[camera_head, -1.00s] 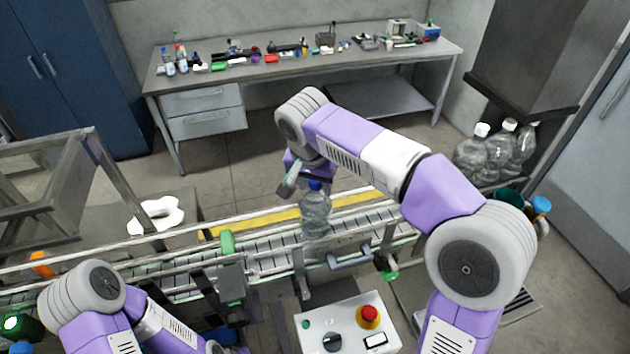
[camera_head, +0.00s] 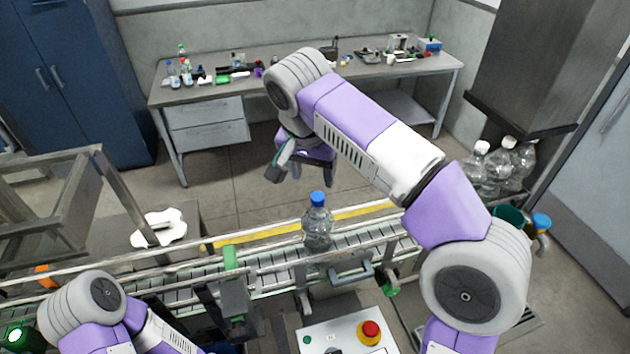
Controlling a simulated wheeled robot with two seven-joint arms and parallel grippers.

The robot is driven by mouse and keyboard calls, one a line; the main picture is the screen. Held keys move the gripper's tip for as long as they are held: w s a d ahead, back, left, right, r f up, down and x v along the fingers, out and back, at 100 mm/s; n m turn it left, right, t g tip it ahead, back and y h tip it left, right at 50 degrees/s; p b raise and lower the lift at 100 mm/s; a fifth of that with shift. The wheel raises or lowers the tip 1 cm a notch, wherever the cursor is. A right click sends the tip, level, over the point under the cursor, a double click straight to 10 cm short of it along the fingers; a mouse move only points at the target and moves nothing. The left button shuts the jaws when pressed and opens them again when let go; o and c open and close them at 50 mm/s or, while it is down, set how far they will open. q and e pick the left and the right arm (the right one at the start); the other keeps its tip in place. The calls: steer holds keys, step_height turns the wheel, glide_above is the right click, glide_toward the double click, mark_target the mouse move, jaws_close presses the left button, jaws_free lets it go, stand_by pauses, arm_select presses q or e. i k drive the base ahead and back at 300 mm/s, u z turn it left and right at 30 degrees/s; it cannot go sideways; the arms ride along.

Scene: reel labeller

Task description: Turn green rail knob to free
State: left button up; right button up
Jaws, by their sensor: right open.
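A green knob (camera_head: 390,288) sits on the near side of the conveyor, right of the grey handle. Another green piece (camera_head: 230,257) stands upright on the near rail, left of the bottle. I cannot tell which one the task means, or how either is turned. My right gripper (camera_head: 302,176) is open and empty, its fingers hanging above and beyond the bottle, away from both green parts. A clear bottle (camera_head: 317,228) with a blue cap stands upright on the conveyor. My left arm is at the lower left; its gripper is out of view.
The conveyor (camera_head: 185,278) with metal rails crosses the picture. A control panel (camera_head: 345,340) with a red button (camera_head: 370,331) stands in front. Several bottles (camera_head: 497,168) stand at the right. A cluttered bench (camera_head: 300,85) is at the back.

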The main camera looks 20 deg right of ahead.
mark_target(387, 290)
steer(key=k, duration=1)
